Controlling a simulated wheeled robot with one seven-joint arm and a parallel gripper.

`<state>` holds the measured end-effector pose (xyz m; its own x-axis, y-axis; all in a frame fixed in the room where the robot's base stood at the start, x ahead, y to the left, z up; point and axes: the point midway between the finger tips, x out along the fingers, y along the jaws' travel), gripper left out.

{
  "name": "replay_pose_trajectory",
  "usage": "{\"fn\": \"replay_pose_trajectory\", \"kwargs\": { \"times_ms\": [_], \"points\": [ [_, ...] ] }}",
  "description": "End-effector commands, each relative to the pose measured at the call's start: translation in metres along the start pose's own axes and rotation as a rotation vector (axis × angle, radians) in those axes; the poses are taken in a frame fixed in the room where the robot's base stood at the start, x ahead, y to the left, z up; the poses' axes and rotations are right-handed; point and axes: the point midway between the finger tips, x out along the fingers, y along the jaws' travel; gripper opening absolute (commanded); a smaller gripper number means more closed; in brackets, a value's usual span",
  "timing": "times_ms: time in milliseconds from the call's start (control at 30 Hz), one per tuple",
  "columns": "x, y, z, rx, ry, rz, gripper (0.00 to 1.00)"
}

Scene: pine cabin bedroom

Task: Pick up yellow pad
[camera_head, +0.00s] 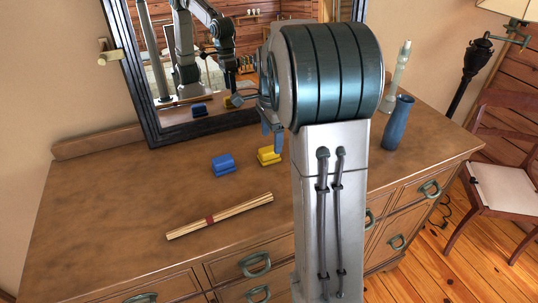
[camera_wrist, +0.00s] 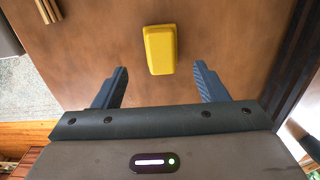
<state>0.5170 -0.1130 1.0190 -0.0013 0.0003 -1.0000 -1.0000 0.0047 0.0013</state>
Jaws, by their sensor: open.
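The yellow pad (camera_head: 269,155) is a small block on the brown dresser top (camera_head: 120,200), close to the mirror. In the wrist view the yellow pad (camera_wrist: 160,50) lies just beyond the fingertips, centred between them and touching neither. My gripper (camera_wrist: 160,78) is open and empty, with its two blue fingers wide apart. In the head view my gripper (camera_head: 273,138) shows only in part beside the yellow pad, with my arm hiding the rest.
A blue pad (camera_head: 222,165) sits left of the yellow one. A bundle of sticks (camera_head: 220,216) lies nearer the front. A framed mirror (camera_head: 150,92) stands behind. A blue vase (camera_head: 398,122) and a pale bottle (camera_head: 400,75) stand at the right. The dresser's left part is clear.

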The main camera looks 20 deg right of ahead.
Motion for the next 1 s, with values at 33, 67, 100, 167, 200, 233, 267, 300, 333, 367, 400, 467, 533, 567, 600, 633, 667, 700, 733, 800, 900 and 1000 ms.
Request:
{"fn": "replay_pose_trajectory", "kwargs": {
  "times_ms": [33, 67, 100, 167, 200, 233, 267, 300, 333, 367, 400, 467, 533, 567, 600, 633, 667, 700, 733, 800, 900, 1000],
  "points": [
    [0.003, 0.0, 0.0, 0.0, 0.0, 0.001, 0.66],
    [0.004, 0.0, 0.0, 0.0, 0.0, 0.001, 0.66],
    [0.008, -0.001, 0.0, 0.0, 0.0, 0.001, 0.66],
    [0.016, -0.001, 0.0, 0.0, -0.001, 0.003, 0.66],
    [0.022, -0.001, 0.001, 0.0, -0.001, 0.003, 0.66],
    [0.027, -0.002, 0.001, 0.0, -0.001, 0.004, 0.66],
    [0.032, -0.002, 0.001, 0.0, -0.001, 0.003, 0.66],
    [0.038, -0.002, 0.001, 0.0, -0.001, 0.003, 0.66],
    [0.042, -0.002, 0.001, 0.0, -0.001, 0.002, 0.66],
    [0.045, -0.002, 0.001, 0.0, -0.001, 0.002, 0.66],
    [0.049, -0.002, 0.001, 0.0, -0.001, 0.001, 0.66],
    [0.052, -0.002, 0.001, -0.001, 0.0, 0.0, 0.66],
    [0.054, -0.002, 0.001, -0.001, 0.0, -0.001, 0.66],
    [0.054, -0.002, 0.001, -0.001, 0.0, -0.001, 0.66],
    [0.054, -0.003, 0.001, -0.001, 0.0, -0.001, 0.66],
    [0.054, -0.003, 0.001, -0.001, 0.0, -0.001, 0.66],
    [0.054, -0.003, 0.001, -0.001, 0.0, -0.001, 0.66],
    [0.054, -0.003, 0.001, -0.001, 0.0, -0.001, 0.64],
    [0.053, -0.003, 0.001, -0.001, 0.0, -0.001, 0.55],
    [0.053, -0.003, 0.001, -0.001, 0.0, -0.001, 0.36],
    [0.053, -0.003, 0.001, -0.001, 0.0, -0.001, 0.18],
    [0.053, -0.003, 0.001, -0.001, 0.0, -0.001, 0.14]
  ]
}}
